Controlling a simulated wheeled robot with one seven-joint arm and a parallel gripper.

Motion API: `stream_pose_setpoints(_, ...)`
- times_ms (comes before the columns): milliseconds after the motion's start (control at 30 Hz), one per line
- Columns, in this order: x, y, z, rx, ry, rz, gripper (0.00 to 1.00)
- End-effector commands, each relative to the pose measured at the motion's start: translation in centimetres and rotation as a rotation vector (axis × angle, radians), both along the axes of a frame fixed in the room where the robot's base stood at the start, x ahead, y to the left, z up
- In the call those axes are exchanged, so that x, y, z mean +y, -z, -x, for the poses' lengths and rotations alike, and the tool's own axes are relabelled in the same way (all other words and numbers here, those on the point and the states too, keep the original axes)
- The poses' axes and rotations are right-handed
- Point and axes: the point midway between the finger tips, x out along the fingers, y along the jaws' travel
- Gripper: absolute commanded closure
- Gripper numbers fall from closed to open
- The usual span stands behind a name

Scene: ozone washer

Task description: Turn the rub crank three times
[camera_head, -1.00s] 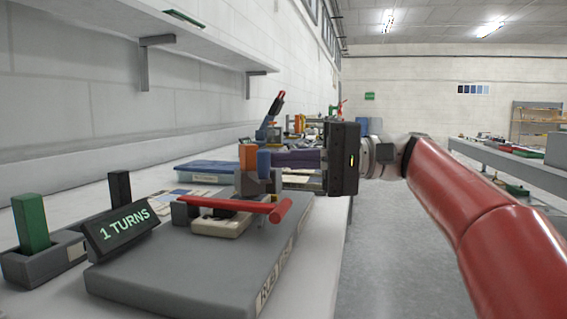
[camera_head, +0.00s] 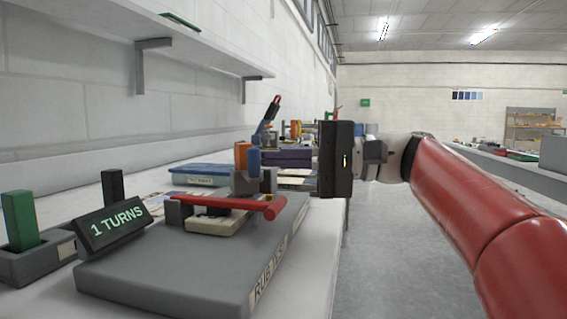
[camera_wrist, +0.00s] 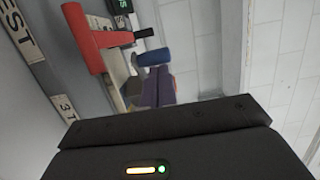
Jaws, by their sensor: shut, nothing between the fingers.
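The red rub crank (camera_head: 228,203) lies across the grey rub tester base (camera_head: 165,270), its round grip end toward the right front. In the wrist view the crank's red grip (camera_wrist: 82,35) is close at the upper left. The counter (camera_head: 115,226) reads "1 TURNS". My gripper (camera_head: 266,160) reaches in from the right, behind and above the crank's grip end. It is shut and empty, apart from the red grip. Orange and blue upright pieces (camera_head: 241,156) stand at its tip end. The black hand body fills the bottom of the wrist view, and finger detail is unclear.
A green block in a grey holder (camera_head: 20,220) and a black post (camera_head: 112,188) stand at the left. Blue boards (camera_head: 200,173) and other bench equipment are behind the base. A wall shelf (camera_head: 150,30) hangs above left. The floor at right is open.

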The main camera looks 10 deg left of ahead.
Motion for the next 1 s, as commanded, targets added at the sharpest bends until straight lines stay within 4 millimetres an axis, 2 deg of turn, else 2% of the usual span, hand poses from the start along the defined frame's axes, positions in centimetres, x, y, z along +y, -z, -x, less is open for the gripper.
stream_pose_setpoints(400, 1.6, 0.2, 1.9, -0.003, 0.271, 0.000, 1.00)
stream_pose_setpoints(1000, 3.3, 0.0, 2.8, -0.001, 0.266, 0.000, 1.00)
